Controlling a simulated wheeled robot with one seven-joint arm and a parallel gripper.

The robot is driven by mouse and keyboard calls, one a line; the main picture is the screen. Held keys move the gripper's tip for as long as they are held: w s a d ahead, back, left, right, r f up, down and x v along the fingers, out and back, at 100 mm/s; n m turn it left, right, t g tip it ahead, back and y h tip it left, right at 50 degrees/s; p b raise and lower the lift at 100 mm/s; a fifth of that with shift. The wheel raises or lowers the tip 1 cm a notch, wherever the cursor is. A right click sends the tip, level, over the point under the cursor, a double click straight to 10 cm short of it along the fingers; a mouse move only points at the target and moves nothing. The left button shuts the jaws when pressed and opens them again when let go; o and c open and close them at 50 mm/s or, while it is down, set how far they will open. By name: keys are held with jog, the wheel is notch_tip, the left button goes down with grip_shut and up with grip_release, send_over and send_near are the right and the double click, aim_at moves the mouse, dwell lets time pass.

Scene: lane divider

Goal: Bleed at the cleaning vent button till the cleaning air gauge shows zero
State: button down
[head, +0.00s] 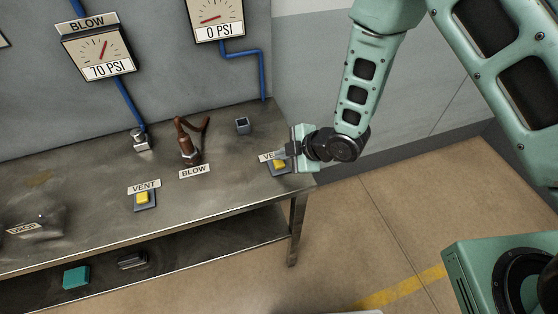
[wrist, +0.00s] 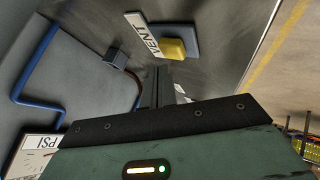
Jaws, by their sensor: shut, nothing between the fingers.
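My gripper (head: 282,155) is shut and empty at the right end of the bench, just over a yellow vent button (head: 279,164) and partly covering its VENT label. In the wrist view the shut fingers (wrist: 163,86) point toward the yellow button (wrist: 173,49); I cannot tell whether they touch it. The gauge above this end (head: 217,19) reads 0 PSI, its needle low; its name label is out of frame. A second yellow vent button (head: 143,197) sits further left. The gauge marked BLOW (head: 97,50) reads 70 PSI. No visible label says "cleaning".
A small dark square fitting (head: 242,125) and a metal fitting (head: 140,140) stand near the wall.

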aim_at(283, 164)
jog(key=shift+r+p, duration=1.4)
jog(key=shift+r, duration=1.1)
jog(key=s+d+r+m+g+h+b, duration=0.1)
jog(key=s+d+r+m+h+b, duration=0.1)
jog(key=s, duration=0.6)
jog(key=s+d+r+m+g+h+b, duration=0.2)
jog(key=s+d+r+m+b, duration=0.3)
jog(key=s+r+m, duration=0.1)
jog(key=s+d+r+m+g+h+b, duration=0.1)
jog(key=s+d+r+m+h+b, duration=0.2)
jog(key=s, duration=0.6)
jog(key=shift+s+d+r+m+g, duration=0.35)
jog(key=shift+d+r+m+g, duration=0.05)
jog(key=shift+r+m, duration=0.5)
